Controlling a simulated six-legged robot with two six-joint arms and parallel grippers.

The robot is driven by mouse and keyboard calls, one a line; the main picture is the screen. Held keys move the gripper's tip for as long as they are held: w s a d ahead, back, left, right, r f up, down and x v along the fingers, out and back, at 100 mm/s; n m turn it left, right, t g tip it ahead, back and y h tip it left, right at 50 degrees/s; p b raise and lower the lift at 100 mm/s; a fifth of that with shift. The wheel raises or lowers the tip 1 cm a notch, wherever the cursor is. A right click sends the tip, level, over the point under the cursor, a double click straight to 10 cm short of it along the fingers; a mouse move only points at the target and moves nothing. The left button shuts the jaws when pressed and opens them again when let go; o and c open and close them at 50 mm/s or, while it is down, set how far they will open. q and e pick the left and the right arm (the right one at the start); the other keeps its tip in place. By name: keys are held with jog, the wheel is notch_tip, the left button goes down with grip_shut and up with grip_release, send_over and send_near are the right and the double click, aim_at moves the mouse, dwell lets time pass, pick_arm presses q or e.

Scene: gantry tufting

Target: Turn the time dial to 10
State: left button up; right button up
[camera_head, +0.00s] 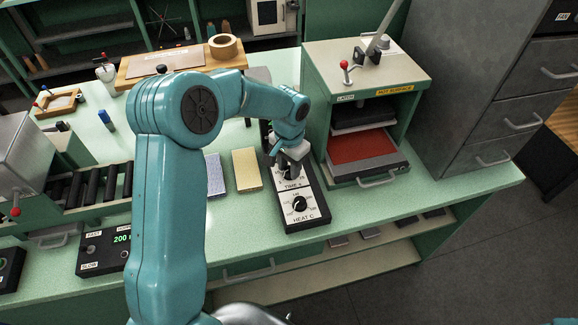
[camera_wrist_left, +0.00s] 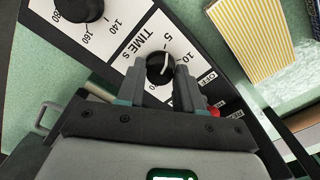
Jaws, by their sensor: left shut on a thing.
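The black time dial (camera_wrist_left: 160,68) sits on a white panel marked TIME S in the left wrist view. Its white pointer line points close to the 5, with the 10 (camera_wrist_left: 181,58) farther round to the right. My left gripper (camera_wrist_left: 159,70) is shut on the dial, one finger on each side. In the head view, my left gripper (camera_head: 288,160) reaches down onto the upper part of the control box (camera_head: 306,220) and mostly hides the time dial. The heat dial (camera_head: 299,203) is below it on the same box. My right gripper is not in view.
A press with an open front and red plate (camera_head: 362,146) stands right of the box. A yellow pad (camera_head: 246,169) and a blue pad (camera_head: 215,174) lie to its left. A red switch (camera_wrist_left: 214,110) is near the time dial.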

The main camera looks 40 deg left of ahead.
pick_arm(q)
jog(key=m, duration=0.4)
jog(key=shift+w+m+b, duration=0.1)
jog(key=shift+m+b, duration=0.2)
jog(key=shift+b, duration=0.05)
jog(key=shift+m, duration=2.5)
